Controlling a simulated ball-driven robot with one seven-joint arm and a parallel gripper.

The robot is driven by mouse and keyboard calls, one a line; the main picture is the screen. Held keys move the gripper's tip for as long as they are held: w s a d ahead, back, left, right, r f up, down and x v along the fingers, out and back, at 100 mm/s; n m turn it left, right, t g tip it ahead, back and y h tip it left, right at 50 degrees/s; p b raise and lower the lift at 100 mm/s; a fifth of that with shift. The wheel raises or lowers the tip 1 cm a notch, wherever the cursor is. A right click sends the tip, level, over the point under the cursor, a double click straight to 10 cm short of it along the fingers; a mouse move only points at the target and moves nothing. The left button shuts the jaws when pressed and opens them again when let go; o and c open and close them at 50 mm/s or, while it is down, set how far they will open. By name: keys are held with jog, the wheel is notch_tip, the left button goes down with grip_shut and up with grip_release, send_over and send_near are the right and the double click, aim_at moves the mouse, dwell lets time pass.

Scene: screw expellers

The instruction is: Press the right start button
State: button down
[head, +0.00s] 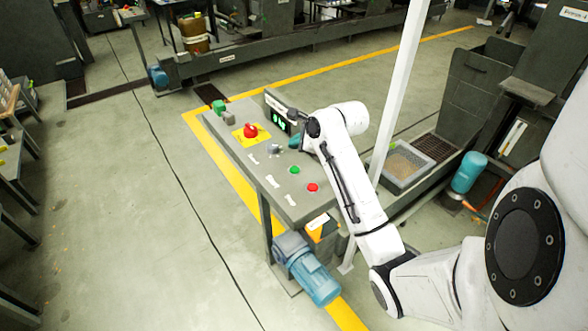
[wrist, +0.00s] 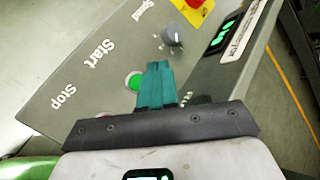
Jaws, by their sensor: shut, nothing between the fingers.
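The control panel (head: 262,160) has a round green button (head: 293,170) and a red button (head: 313,187) near its front. In the wrist view the green button (wrist: 134,81) sits beside the printed word "Start" (wrist: 98,53). My gripper (head: 294,142) is over the panel, with teal fingers shut and empty. In the wrist view the shut fingertips (wrist: 158,66) are just right of the green button and cover a little of its right side. I cannot tell whether they touch the panel.
A grey speed knob (wrist: 172,36) stands just beyond the fingertips. A red mushroom button (head: 250,130) on a yellow plate is farther back. A display with green digits (head: 279,120) rises along the panel's right edge. A white post (head: 398,90) stands right of the panel.

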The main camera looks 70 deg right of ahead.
jog(key=b, duration=0.3)
send_over(297, 171)
notch_tip(297, 171, down, 4)
jog(key=shift+w+f, duration=0.1)
jog(key=shift+f, duration=1.25)
jog(key=shift+f, duration=0.15)
dwell(0.8)
jog(key=shift+f, duration=0.25)
jog(key=shift+f, duration=0.45)
dwell(0.8)
jog(key=shift+r+p, duration=0.1)
jog(key=shift+p, duration=0.3)
jog(key=shift+r+p, duration=0.75)
jog(key=shift+p, duration=0.3)
